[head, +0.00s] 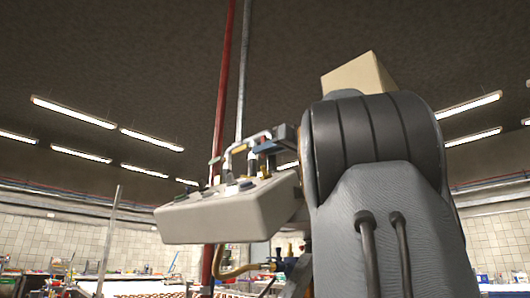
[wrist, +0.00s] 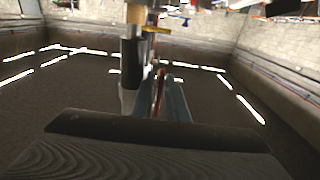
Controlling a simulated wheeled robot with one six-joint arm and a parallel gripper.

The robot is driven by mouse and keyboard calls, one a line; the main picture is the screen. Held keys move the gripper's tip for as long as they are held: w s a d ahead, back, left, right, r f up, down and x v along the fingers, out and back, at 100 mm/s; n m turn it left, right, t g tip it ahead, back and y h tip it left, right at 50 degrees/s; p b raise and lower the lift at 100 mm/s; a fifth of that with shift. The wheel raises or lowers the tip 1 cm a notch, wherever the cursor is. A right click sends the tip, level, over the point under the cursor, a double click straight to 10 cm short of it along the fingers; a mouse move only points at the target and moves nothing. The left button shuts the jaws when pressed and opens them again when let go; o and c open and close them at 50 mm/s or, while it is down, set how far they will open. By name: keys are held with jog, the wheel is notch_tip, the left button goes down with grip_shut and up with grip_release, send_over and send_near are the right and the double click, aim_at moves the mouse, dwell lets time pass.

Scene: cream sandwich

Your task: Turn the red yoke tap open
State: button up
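In the wrist view, which is upside down, the two blue-grey fingers of my gripper (wrist: 163,90) reach up from a dark slab and stand apart. A thin red upright shape shows in the gap between them; I cannot tell whether it is near or far. A black cylinder (wrist: 131,55) with a pale end stands just left of the fingers, with a small yellow piece (wrist: 153,30) beside it. I cannot make out the red yoke tap for certain in either view. In the head view, my arm hides much of the right half.
A red vertical pipe (head: 224,95) and a grey one (head: 241,75) rise to the ceiling in the head view. A pale grey housing (head: 215,222) carries several small fittings. A brass-coloured hose (head: 238,270) hangs below it. Cluttered tables line the far room.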

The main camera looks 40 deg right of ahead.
jog(key=shift+s, duration=0.1)
jog(key=s+b, duration=0.1)
jog(key=s, duration=0.6)
jog(key=shift+s+d+f+b, duration=0.2)
jog(key=shift+s+d+b, duration=0.1)
jog(key=shift+b, duration=0.05)
dwell(0.3)
